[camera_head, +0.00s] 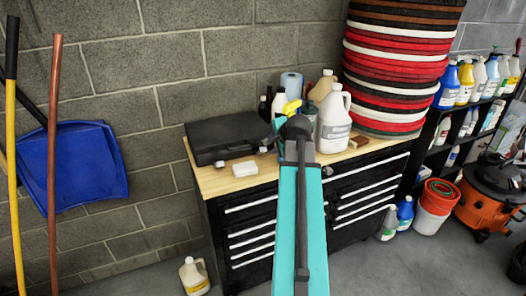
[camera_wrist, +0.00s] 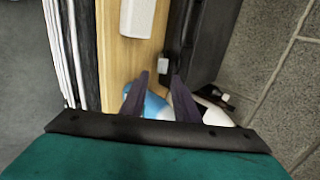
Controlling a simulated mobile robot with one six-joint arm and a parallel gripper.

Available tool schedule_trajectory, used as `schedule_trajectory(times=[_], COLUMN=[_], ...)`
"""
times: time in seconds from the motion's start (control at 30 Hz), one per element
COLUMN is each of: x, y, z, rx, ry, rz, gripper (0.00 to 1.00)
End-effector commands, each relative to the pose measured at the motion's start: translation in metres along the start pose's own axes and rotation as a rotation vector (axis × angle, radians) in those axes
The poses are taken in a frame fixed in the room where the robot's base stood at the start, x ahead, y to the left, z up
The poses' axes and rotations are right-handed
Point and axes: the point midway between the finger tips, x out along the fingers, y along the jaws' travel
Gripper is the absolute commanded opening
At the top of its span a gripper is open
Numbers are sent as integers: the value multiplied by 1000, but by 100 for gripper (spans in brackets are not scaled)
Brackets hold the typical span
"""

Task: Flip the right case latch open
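The closed black case (camera_head: 228,137) lies on the wooden bench top in the head view. In the wrist view its dark front side (camera_wrist: 207,38) runs down the right of the wood. A small grey latch (camera_wrist: 163,64) shows on this front edge, at the end nearer the bottles; it appears to be the right latch. My gripper (camera_wrist: 160,79) is open, its two dark fingers apart, with the latch between or just beyond the fingertips. I cannot tell whether they touch it.
A white block (camera_head: 259,165) lies on the wooden top (camera_head: 228,184) in front of the case. A white jug (camera_head: 334,123), a yellow-topped spray bottle (camera_head: 290,107) and a blue roll (camera_head: 291,84) stand right of it. Stacked red, black and white pads (camera_head: 398,62) rise further right.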

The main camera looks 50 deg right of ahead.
Motion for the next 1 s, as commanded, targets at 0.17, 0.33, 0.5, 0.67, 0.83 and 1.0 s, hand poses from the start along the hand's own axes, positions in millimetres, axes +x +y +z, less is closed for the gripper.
schedule_trajectory(times=[0.17,0.33,0.5,0.67,0.83,1.0], x=[20,38,58,76,95,109], y=[-2,-2,-2,-2,-2,-2], z=[0,0,0,0,1,2], rx=[0,-1,0,0,-1,-1], ry=[-1,-2,-2,-2,-3,-2], rz=[1,1,1,1,1,0], gripper=[28,28,28,28,28,28])
